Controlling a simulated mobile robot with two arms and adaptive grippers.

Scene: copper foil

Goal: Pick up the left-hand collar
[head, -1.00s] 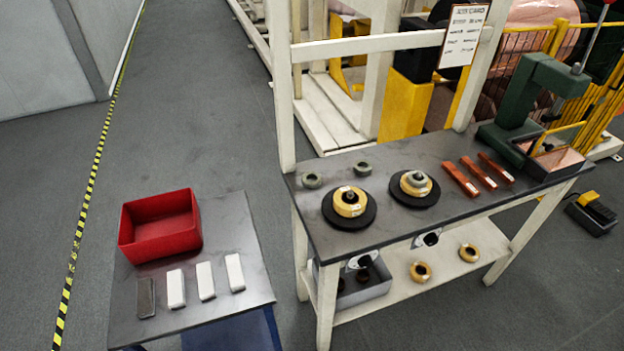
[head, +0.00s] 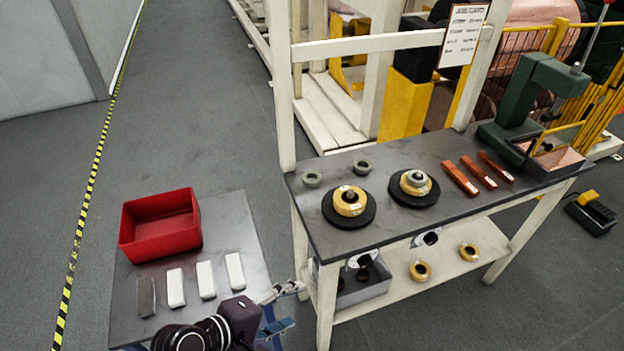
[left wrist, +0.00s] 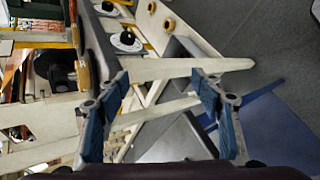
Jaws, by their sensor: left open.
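Two small grey-green rings, which I take as the collars, lie flat on the dark bench top (head: 400,228). The left-hand collar (head: 312,180) is near the bench's left end, and the other collar (head: 362,167) is to its right and a little farther back. My left gripper (head: 291,306) is open and empty, low in front of the bench's left end and well apart from the collar. The left wrist view shows its two blue fingers (left wrist: 160,82) spread with nothing between them. I cannot make out either collar there. My right gripper is not in view.
Two black discs with yellow rings (head: 349,202) (head: 413,184) stand right of the left collar. Copper bars (head: 460,179) and a green press (head: 545,88) are farther right. A side table at left holds a red bin (head: 160,240) and several blocks. A white post (head: 284,100) rises behind the bench.

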